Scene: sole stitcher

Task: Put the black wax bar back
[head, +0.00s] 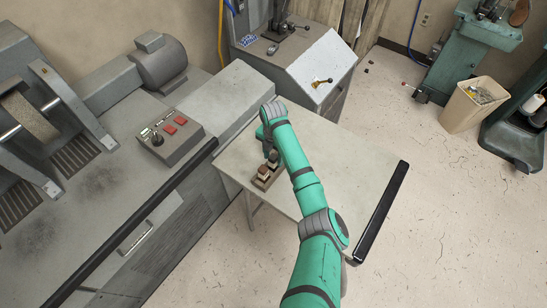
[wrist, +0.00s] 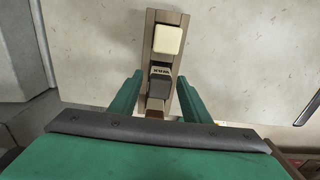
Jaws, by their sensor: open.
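A narrow brown wooden tray (wrist: 160,16) runs up the wrist view with a row of bars on it. A cream bar (wrist: 168,39) sits toward its far end. The black wax bar (wrist: 160,86) is behind it, with a pale lettered label beside its dark face. A brown bar (wrist: 155,104) shows partly behind that, mostly hidden. My gripper (wrist: 160,77) is open, with one green finger on each side of the black bar and gaps showing. I cannot tell whether the black bar is fully seated. In the head view my gripper (head: 271,154) is over the tray (head: 260,184).
The tray stands near the left edge of a pale table (head: 340,160), whose right side is clear. A grey machine bench with a control box (head: 170,138) borders the table on the left. A grey cabinet (head: 310,65) stands behind. A bin (head: 472,105) stands on the floor at right.

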